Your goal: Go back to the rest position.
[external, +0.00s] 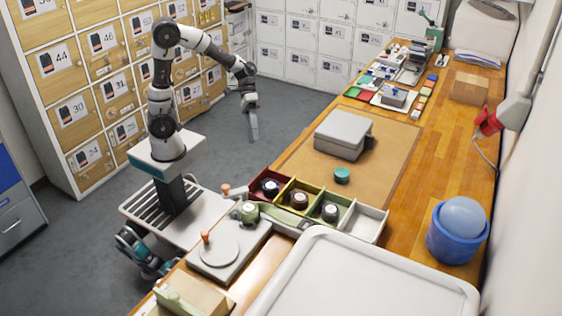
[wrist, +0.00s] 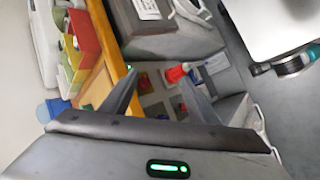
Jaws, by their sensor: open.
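My gripper (external: 254,130) hangs at the end of my raised arm, pointing down, in the external view. It is over the grey floor, to the left of the wooden workbench (external: 455,130) and apart from it. In the wrist view my gripper (wrist: 157,76) shows two spread dark fingers with nothing held between them. A red object (wrist: 177,73) appears beyond the fingertips, not touching them as far as I can tell.
Numbered lockers (external: 100,75) stand behind my arm. The bench holds a grey lidded box (external: 343,132), a divided coloured tray (external: 372,222), a teal disc (external: 342,174) and a blue bucket (external: 457,240). Open floor (external: 290,105) lies around my gripper.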

